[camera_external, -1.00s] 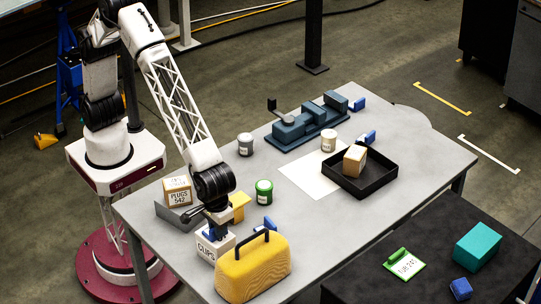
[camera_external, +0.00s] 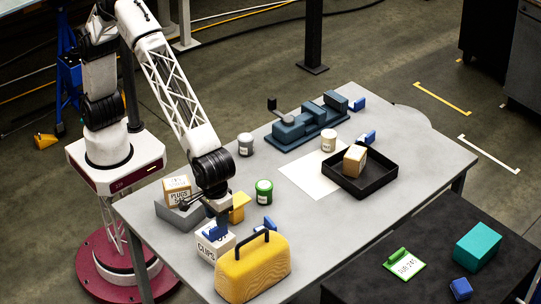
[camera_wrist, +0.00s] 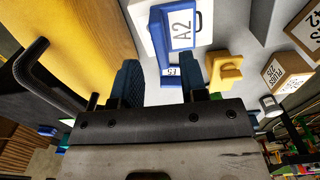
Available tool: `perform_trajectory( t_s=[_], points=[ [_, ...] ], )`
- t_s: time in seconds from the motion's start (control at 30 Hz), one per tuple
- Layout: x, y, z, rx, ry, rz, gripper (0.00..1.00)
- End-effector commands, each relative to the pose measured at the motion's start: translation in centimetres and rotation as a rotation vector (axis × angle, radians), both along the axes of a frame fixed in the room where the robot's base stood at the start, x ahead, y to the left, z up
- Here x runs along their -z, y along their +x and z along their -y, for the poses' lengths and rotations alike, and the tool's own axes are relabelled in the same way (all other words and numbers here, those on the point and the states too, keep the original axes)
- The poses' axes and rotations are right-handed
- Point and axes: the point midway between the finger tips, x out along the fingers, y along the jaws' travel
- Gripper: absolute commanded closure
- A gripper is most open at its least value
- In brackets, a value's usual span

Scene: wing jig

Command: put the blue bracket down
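A blue bracket (camera_wrist: 180,30) with a white "A2" tag shows just beyond my fingertips in the wrist view. In the external view a blue bracket (camera_external: 211,233) rests on top of the white "CLIPS" box (camera_external: 208,250), partly hidden by my gripper. My gripper (camera_external: 223,222) is above the box's right side, pointing down. In the wrist view its two blue-padded fingers (camera_wrist: 162,82) stand apart, with a gap beside the bracket's lower part. I see no grip on the bracket.
A yellow case (camera_external: 252,270) with a dark handle stands close in front. Another blue bracket (camera_external: 265,225) lies behind it. A black tray (camera_external: 377,188) sits farther right.

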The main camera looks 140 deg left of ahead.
Motion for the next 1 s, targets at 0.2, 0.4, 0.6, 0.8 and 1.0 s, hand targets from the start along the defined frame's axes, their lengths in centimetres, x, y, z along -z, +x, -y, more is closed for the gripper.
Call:
perform_trajectory(
  t_s=[0.2,0.4,0.6,0.8,1.0],
  points=[
    [-3.7,0.0,0.0,0.0,0.0,0.003,0.6],
    [-6.1,0.0,0.0,0.0,0.0,0.0,0.6],
    [-7.2,0.0,0.0,0.0,0.0,0.0,0.6],
    [-7.4,0.0,0.0,0.0,0.0,0.0,0.6],
    [-7.4,0.0,0.0,0.0,0.0,0.0,0.6]
  ],
)
